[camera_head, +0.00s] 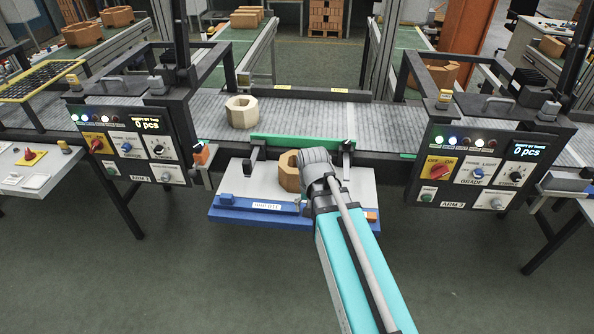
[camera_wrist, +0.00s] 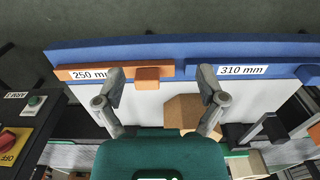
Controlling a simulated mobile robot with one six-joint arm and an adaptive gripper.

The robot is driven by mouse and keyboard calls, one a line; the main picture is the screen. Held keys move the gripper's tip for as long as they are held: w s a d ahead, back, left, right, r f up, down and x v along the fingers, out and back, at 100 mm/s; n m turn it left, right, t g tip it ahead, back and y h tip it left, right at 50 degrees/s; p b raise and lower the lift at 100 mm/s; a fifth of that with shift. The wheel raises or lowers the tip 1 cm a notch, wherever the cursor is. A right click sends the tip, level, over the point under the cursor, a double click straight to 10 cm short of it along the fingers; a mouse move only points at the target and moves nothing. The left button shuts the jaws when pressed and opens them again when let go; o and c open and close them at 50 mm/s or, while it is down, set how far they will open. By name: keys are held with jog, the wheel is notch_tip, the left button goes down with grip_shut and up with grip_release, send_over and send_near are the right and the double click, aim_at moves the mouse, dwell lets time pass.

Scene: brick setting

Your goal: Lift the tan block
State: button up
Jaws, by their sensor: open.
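The tan block (camera_head: 289,171), a faceted piece, sits on the light plate of a blue-edged station (camera_head: 240,214) in front of the conveyor. My wrist hides its right side in the head view. In the wrist view the tan block (camera_wrist: 181,112) shows beside and partly behind the right finger. My gripper (camera_wrist: 160,85) is open and empty, its two fingers spread above the plate. The block lies nearer the right finger than the left; contact cannot be told. The fingertips are hidden in the head view.
A paler cream block (camera_head: 241,111) stands on the conveyor (camera_head: 300,118) behind a green bar (camera_head: 303,143). Control panels (camera_head: 135,143) flank the station left and right (camera_head: 487,165). An orange stop piece (camera_wrist: 148,76) lies near the left finger. The plate's left part is bare.

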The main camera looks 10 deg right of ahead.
jog(key=w+r+m+p, duration=0.35)
jog(key=w+m, duration=0.55)
jog(key=w, duration=0.3)
notch_tip(320, 180, up, 3)
jog(key=m+p, duration=0.2)
jog(key=m, duration=0.7)
send_over(296, 177)
jog(key=w, duration=0.2)
jog(key=shift+s+d+f, duration=0.15)
jog(key=shift+f, duration=0.1)
notch_tip(296, 177, down, 8)
jog(key=b, duration=0.8)
jog(key=shift+f, duration=0.25)
jog(key=shift+f+b, duration=2.6)
jog(key=shift+b, duration=0.2)
grip_shut()
